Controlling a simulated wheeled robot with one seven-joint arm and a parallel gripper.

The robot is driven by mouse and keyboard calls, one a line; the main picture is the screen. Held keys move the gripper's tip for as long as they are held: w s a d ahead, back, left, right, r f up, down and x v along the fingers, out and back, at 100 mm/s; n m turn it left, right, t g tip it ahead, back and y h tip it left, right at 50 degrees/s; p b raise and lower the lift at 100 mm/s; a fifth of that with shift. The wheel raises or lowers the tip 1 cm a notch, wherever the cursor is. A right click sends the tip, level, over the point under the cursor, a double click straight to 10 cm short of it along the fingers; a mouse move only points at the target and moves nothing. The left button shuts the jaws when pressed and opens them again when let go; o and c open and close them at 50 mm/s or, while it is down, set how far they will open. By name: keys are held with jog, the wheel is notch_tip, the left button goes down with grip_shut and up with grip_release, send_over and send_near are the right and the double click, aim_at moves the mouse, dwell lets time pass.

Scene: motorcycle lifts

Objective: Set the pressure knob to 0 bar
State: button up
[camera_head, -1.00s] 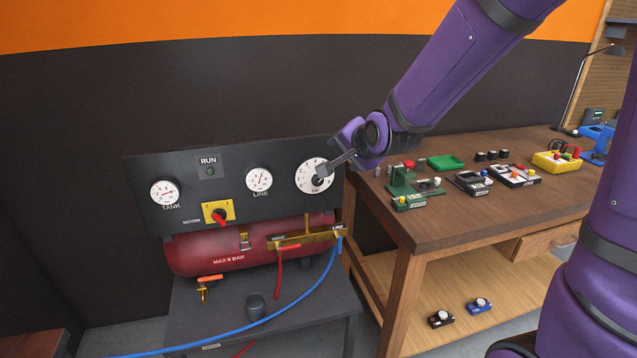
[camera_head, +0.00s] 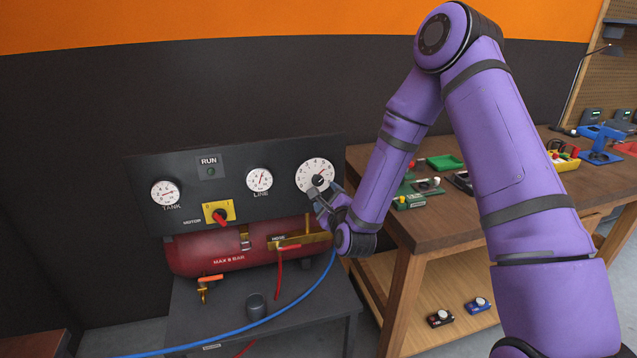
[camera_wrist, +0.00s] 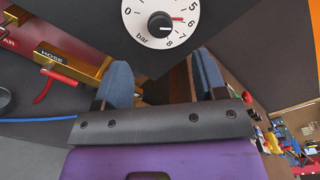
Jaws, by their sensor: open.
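The pressure knob (camera_head: 318,180) is dark and sits at the centre of a round white dial (camera_head: 305,171), at the right end of the black panel. In the wrist view the knob (camera_wrist: 160,23) is at the top edge, on the dial marked "bar". The figures 0 and 5 to 8 show there, with a red mark near 5 to 6; the upper dial is cut off. I cannot tell the knob's exact setting. My gripper (camera_head: 327,197) is just below and right of the knob. In the wrist view its blue fingers (camera_wrist: 163,82) are apart, with nothing between them.
The panel also carries the tank gauge (camera_head: 165,193), the line gauge (camera_head: 259,180) and a red motor switch (camera_head: 219,215). A red tank (camera_head: 210,252) and a blue hose (camera_head: 300,300) lie below. The wooden workbench (camera_head: 400,220) stands close on the right.

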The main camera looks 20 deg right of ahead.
aim_at(318, 182)
jog(key=shift+m, duration=0.4)
jog(key=w, duration=1)
jog(key=shift+w+d+f, duration=0.1)
jog(key=shift+w+f, duration=0.2)
jog(key=c, duration=0.9)
